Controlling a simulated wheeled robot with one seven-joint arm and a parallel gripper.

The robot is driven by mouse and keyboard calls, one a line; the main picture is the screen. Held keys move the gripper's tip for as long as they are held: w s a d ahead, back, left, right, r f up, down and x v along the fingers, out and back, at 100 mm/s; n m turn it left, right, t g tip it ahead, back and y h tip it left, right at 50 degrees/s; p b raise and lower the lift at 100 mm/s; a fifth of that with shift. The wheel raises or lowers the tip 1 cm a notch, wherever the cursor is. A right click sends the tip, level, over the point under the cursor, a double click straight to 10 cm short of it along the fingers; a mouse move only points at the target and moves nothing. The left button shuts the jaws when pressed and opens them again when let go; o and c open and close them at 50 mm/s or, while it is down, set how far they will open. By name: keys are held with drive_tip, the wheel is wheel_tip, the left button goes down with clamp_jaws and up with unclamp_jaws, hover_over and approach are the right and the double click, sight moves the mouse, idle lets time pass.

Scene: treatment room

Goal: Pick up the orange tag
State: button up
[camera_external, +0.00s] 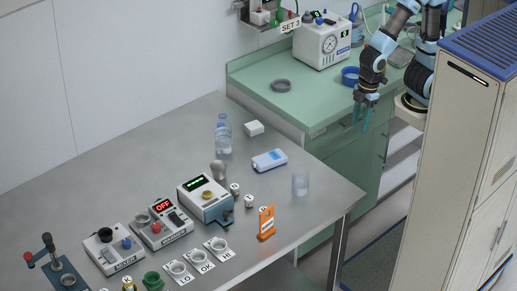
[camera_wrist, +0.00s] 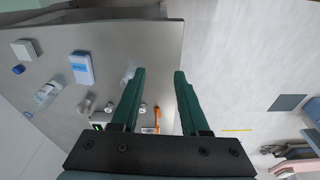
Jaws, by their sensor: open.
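The orange tag (camera_external: 266,223) stands upright on the grey metal table, near its right front edge in the external view. My gripper (camera_external: 362,116) is open and empty, with green fingers pointing down, in front of the green counter and clear of the table. In the wrist view my gripper (camera_wrist: 160,72) spans the table's edge, with one finger over the table and one over the floor.
A tall cabinet (camera_external: 455,150) stands at the right. Floor is open beyond the table's edge.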

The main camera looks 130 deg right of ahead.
drive_tip(key=r, duration=0.1)
drive_tip(key=n+t+y+b, duration=0.2)
drive_tip(key=n+t+b, duration=0.1)
drive_tip(key=t+b, duration=1.1)
hover_over(271, 214)
drive_tip(key=f+b+v, duration=0.1)
drive_tip(key=b+v, duration=0.1)
drive_tip(key=v, duration=0.1)
drive_tip(key=g, duration=0.2)
drive_tip(key=f, duration=1.9)
drive_tip(key=shift+d+f, duration=0.25)
drive_tip(key=shift+f, duration=0.05)
drive_tip(key=shift+p+x, duration=0.8)
drive_tip(key=shift+x, duration=1.7)
clamp_jaws()
